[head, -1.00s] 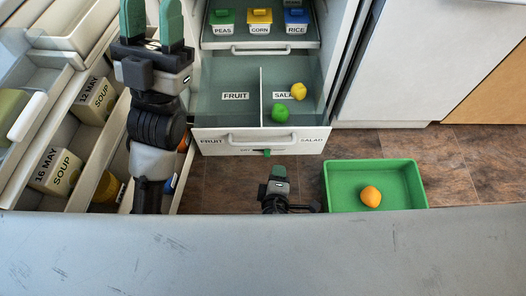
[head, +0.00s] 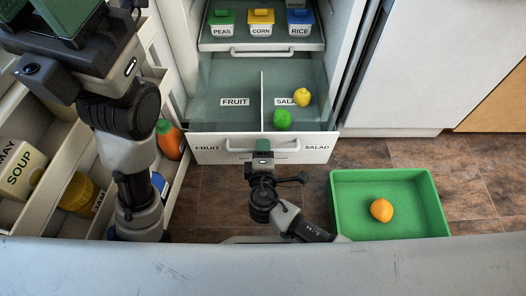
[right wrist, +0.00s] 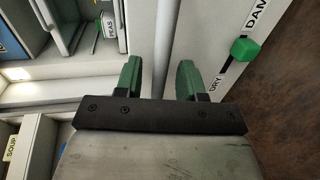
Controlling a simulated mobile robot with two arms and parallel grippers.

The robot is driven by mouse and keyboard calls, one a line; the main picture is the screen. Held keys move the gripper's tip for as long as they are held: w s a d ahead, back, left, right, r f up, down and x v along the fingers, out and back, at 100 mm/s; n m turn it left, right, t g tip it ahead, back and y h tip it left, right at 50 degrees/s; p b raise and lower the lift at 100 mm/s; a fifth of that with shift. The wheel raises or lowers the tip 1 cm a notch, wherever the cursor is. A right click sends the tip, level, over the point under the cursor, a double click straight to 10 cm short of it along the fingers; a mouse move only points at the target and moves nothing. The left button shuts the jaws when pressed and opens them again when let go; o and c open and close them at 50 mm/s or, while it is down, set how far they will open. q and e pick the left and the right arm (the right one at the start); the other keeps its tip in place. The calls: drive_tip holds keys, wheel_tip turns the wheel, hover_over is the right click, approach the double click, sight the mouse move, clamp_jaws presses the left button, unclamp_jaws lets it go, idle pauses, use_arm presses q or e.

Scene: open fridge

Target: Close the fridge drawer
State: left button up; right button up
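The fridge drawer (head: 210,141) is pulled out, with a white front, a bar handle and FRUIT and SALAD compartments. A yellow fruit (head: 302,97) and a green fruit (head: 283,118) lie in the SALAD side. My right gripper (head: 263,148) is at the middle of the drawer front, by the handle. In the right wrist view its green fingers (right wrist: 160,80) are apart, with white panels beyond them; I cannot tell whether they touch the drawer. The green DRY/DAMP slider (right wrist: 245,49) is to their right. My left gripper (head: 70,15) is at the upper left, partly cut off; its finger gap is unclear.
A green tray (head: 345,223) with an orange fruit (head: 381,209) is on the floor at the right. Door shelves with a soup carton (head: 20,172) and bottles stand at the left. A shelf above holds PEAS, CORN and RICE boxes (head: 261,22).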

drive_tip(key=shift+w, duration=0.3)
clamp_jaws()
